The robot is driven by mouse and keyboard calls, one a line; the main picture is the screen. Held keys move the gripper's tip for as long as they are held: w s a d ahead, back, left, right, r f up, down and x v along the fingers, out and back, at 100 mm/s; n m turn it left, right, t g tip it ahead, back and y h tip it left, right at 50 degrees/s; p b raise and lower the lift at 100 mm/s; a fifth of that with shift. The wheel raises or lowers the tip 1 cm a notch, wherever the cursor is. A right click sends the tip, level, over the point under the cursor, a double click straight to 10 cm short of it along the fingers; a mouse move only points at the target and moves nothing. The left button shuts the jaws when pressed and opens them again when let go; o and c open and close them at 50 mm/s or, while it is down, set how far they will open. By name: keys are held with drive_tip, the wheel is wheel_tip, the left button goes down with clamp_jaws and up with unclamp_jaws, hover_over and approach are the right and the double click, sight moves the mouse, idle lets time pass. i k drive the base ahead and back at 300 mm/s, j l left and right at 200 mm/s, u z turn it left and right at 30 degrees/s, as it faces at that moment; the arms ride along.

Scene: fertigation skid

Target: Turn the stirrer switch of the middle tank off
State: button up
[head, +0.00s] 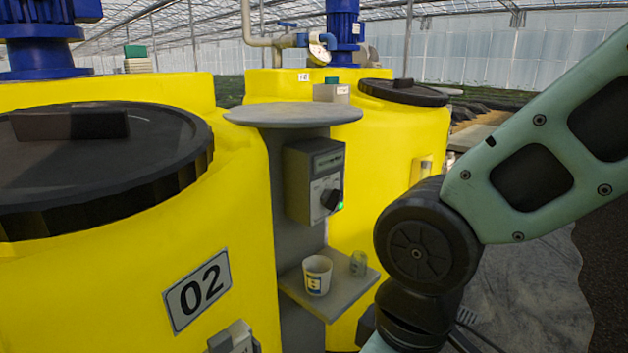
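A grey switch box (314,181) is mounted on a grey post between the yellow tanks. It has a black rotary knob (331,199), a lit green lamp (340,206) and a small display strip at its top. The knob looks turned at a slant; its markings are too small to read. A yellow tank marked 02 (197,290) fills the left foreground, with a black lid (95,165). Another yellow tank (375,140) stands behind the post. I cannot tell which tank the box serves. My arm comes in from the right; my gripper is out of view.
A round grey plate (293,113) overhangs the box. Another grey box (232,338) shows partly at the bottom edge. Blue motors stand above the tanks.

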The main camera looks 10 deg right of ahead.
sight(330, 198)
drive_tip(key=i+z, duration=0.1)
drive_tip(key=z, duration=0.3)
drive_tip(key=i+z, duration=0.15)
drive_tip(key=z, duration=0.2)
drive_tip(key=i+j+z, duration=0.1)
drive_tip(key=z, duration=0.3)
